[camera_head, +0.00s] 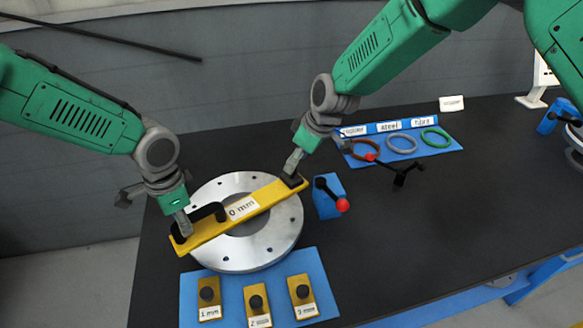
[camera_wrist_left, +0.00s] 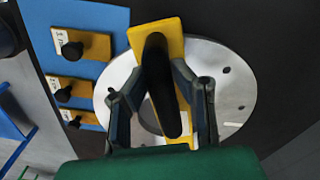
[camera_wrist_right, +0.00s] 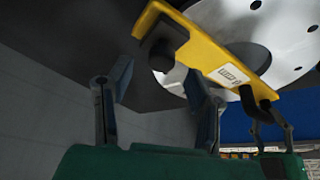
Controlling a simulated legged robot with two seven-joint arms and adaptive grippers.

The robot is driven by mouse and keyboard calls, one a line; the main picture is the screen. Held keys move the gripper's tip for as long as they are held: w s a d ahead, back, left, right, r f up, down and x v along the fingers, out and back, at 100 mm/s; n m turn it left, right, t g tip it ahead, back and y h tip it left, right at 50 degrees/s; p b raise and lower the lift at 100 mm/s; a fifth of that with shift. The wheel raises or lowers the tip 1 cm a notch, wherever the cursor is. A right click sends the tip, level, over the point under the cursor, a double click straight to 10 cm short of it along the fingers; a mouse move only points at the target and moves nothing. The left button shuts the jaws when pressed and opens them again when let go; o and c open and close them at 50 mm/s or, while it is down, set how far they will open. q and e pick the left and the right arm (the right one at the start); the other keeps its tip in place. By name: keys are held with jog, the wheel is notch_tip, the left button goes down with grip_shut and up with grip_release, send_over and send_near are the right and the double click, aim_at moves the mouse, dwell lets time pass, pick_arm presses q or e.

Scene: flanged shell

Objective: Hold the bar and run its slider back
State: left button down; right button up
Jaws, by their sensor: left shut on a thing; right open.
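The yellow bar (camera_head: 262,203), labelled "0 mm", lies across the round metal flange (camera_head: 215,187). A black arched handle (camera_wrist_left: 160,88) stands near its left end. My left gripper (camera_head: 186,228) is shut on this handle; the left wrist view shows a finger on each side. A black block (camera_wrist_right: 165,42), apparently the slider, sits near the bar's right end. My right gripper (camera_head: 293,172) is just above that end in the head view. Its fingers (camera_wrist_right: 155,98) are apart in the right wrist view, with the block beyond them and nothing held. Contact there cannot be told.
A blue mat (camera_head: 232,293) in front holds yellow gauges with black knobs. Right of the flange is a blue stand (camera_head: 324,210) with a red-tipped lever. A blue board (camera_head: 447,148) with coloured rings lies behind. The right tabletop (camera_head: 430,220) is largely clear.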

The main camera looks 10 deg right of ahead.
jog(key=shift+x, duration=2)
grip_shut()
jog(key=a, duration=0.1)
jog(key=s+a, duration=0.1)
jog(key=a, duration=0.1)
jog(key=s+a, duration=0.1)
jog(key=a, duration=0.1)
jog(key=shift+s+a, duration=0.15)
jog(key=shift+a, duration=0.1)
jog(key=shift+s+a, duration=0.15)
jog(key=shift+a, duration=0.3)
grip_release()
jog(key=shift+d, duration=0.15)
jog(key=shift+r, duration=0.1)
jog(key=v, duration=1.1)
jog(key=shift+s+r, duration=0.15)
jog(key=shift+r, duration=0.15)
